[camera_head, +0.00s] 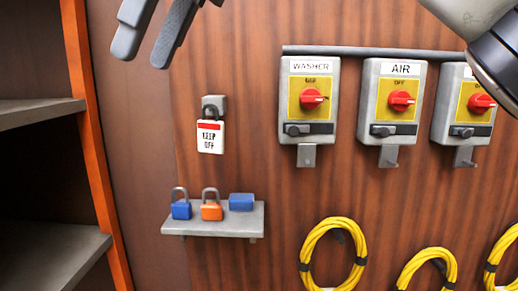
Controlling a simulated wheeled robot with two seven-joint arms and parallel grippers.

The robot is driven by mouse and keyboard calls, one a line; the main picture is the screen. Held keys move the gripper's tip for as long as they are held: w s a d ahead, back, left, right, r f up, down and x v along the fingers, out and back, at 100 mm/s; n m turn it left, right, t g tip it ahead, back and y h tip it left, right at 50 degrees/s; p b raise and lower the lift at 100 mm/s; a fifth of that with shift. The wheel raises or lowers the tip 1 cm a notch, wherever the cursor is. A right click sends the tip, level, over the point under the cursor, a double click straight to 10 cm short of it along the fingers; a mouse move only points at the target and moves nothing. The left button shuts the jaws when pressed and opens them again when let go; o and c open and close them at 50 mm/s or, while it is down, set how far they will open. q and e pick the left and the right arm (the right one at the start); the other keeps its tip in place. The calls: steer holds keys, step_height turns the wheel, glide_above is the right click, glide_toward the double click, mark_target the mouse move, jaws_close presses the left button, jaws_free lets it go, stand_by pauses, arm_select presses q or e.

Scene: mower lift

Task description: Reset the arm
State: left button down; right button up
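My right gripper (143,52) shows at the top left of the head view. Its two dark grey fingers point down and to the left, with a gap between them and nothing in it. It is in front of the wooden wall, above and to the left of the KEEP OFF tag (210,142). A pale arm link of mine with a dark ring crosses the top right corner and covers part of the rightmost switch box. The stretch between this link and the gripper is out of frame. My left gripper is not in view.
Three grey switch boxes, including WASHER (309,118) and AIR (399,112), have red knobs. A small wall shelf (225,225) holds a blue padlock (181,211), an orange padlock (211,212) and a blue block (241,202). Yellow cable coils (313,243) hang below. Shelving stands left.

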steer(key=w+a+f+m+g+y, duration=0.35)
steer(key=a+f+g+y, duration=0.25)
steer(key=f+g+y, duration=0.4)
steer(key=w+d+f+m+t+y, duration=0.3)
steer(key=w+d+f+m+t, duration=0.4)
steer(key=m+t, duration=0.5)
steer(key=w+d+f+m+t+y, duration=0.35)
steer(key=f+m+t, duration=0.55)
steer(key=m+t, duration=0.3)
steer(key=d+f+m+t+h, duration=0.2)
steer(key=d+f+m+h, duration=0.2)
steer(key=f+m+h, duration=0.4)
steer(key=d+f+m+t+h, duration=0.35)
steer(key=f+m, duration=0.25)
steer(key=f, duration=0.3)
steer(key=s+d+f+m+g+h, duration=0.3)
steer(key=s+d+f, duration=0.3)
steer(key=s+f, duration=0.5)
steer(key=s+d+f+m+g+h, duration=0.4)
steer(key=s+d+f+g, duration=0.2)
steer(key=s+f, duration=0.4)
step_height(320, 180, down, 3)
steer(key=shift+s+d+r+h, duration=0.1)
steer(key=shift+s+d+h, duration=0.3)
steer(key=shift+d, duration=0.3)
